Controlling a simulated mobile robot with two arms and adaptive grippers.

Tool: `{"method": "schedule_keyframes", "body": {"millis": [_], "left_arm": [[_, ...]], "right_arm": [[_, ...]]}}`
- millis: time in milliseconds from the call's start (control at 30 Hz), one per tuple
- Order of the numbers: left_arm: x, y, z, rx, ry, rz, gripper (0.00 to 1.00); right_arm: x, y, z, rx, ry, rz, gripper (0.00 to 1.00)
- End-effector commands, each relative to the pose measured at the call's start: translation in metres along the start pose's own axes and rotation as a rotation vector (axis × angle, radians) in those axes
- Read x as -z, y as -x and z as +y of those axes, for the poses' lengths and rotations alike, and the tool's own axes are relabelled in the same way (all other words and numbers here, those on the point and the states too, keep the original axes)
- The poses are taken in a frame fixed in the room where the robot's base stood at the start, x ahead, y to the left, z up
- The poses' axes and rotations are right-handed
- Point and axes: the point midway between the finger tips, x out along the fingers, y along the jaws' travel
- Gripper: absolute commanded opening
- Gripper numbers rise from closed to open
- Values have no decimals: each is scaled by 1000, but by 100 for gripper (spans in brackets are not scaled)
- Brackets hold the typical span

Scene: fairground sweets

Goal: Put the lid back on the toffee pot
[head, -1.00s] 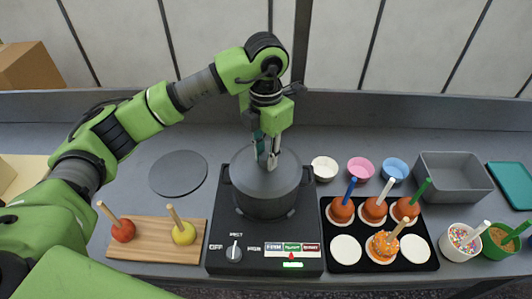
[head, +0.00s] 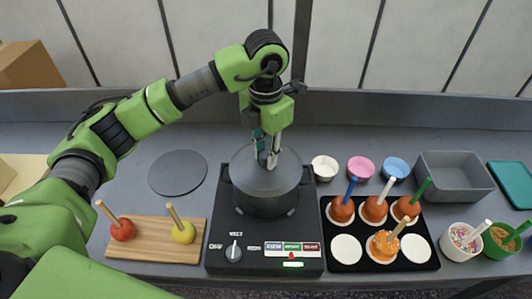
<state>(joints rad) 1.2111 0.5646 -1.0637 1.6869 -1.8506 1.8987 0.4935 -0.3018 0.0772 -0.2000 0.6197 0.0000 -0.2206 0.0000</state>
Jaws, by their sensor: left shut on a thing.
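The dark grey toffee pot (head: 265,203) stands on a black cooker (head: 224,225) in the middle of the counter. Its grey lid (head: 248,178) lies over the pot's top and looks level. My left gripper (head: 268,164) points down over the middle of the lid and is shut on the lid's knob, which is mostly hidden between the fingers. From this angle I cannot tell whether the lid's edge touches the rim all round. My right gripper does not show.
A round dark disc (head: 178,173) lies left of the pot. A wooden board (head: 150,249) holds two apples on sticks. A black tray (head: 345,270) with coated apples, small bowls (head: 361,168) and a grey bin (head: 456,177) stand to the right.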

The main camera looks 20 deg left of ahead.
Motion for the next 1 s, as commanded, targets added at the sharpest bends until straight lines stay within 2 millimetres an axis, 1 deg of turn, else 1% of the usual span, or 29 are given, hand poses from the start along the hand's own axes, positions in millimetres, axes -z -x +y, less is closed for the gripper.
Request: {"method": "schedule_keyframes", "body": {"millis": [567,1000], "left_arm": [[0,0,0,0,0,-1,0],[0,1,0,0,0,-1,0]], "right_arm": [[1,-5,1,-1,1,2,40],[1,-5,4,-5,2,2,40]]}}
